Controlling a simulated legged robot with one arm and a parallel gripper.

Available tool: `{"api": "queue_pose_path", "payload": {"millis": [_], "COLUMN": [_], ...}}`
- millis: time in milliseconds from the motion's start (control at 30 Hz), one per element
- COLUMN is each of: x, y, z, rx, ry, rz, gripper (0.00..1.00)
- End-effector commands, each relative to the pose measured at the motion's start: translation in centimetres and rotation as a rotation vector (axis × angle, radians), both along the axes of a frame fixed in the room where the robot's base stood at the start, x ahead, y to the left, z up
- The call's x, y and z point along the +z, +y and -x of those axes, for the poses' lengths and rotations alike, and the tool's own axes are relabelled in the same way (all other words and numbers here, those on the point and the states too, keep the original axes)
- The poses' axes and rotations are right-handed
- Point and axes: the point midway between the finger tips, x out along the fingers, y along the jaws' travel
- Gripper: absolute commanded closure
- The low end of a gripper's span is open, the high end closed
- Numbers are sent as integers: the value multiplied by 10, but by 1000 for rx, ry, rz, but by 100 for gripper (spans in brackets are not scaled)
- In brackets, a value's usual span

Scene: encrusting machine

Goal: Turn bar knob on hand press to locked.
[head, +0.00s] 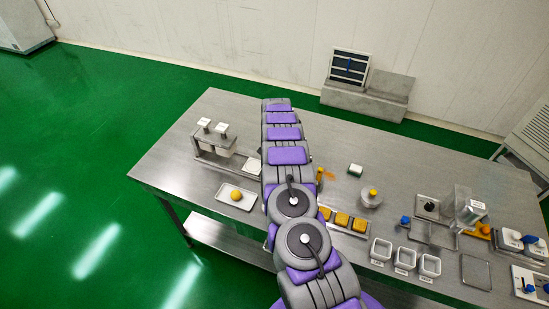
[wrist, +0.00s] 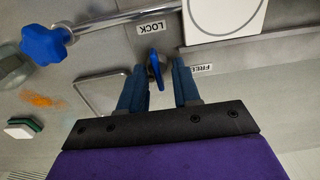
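In the wrist view a small blue bar knob (wrist: 155,68) stands on a grey surface, its bar running nearly along the picture's height. A LOCK label (wrist: 151,28) lies above it and a FREE label (wrist: 202,69) to its right. My gripper (wrist: 160,78) is open, with its blue fingers on either side of the knob. The left finger is close to the knob; I cannot tell if they touch. A metal bar (wrist: 115,22) with a blue star-shaped handle (wrist: 45,44) passes above. In the head view my arm hides the gripper and the knob.
A white square plate (wrist: 222,15) is beside the metal bar. A green-and-white sponge (wrist: 22,128) and an orange smear (wrist: 40,100) lie at left. The steel table (head: 165,165) also bears a tray with a yellow ball (head: 236,195), cups (head: 405,258) and machine parts.

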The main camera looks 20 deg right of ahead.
Motion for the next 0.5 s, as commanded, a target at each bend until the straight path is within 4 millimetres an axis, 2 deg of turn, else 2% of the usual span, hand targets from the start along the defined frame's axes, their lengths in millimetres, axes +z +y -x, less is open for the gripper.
{"api": "queue_pose_path", "payload": {"millis": [33,200,500], "x": [0,-1,0], "y": [0,0,0], "z": [0,2,2], "rx": [1,0,0], "ry": [1,5,7], "rz": [0,-1,-2], "gripper": [63,48,48]}}
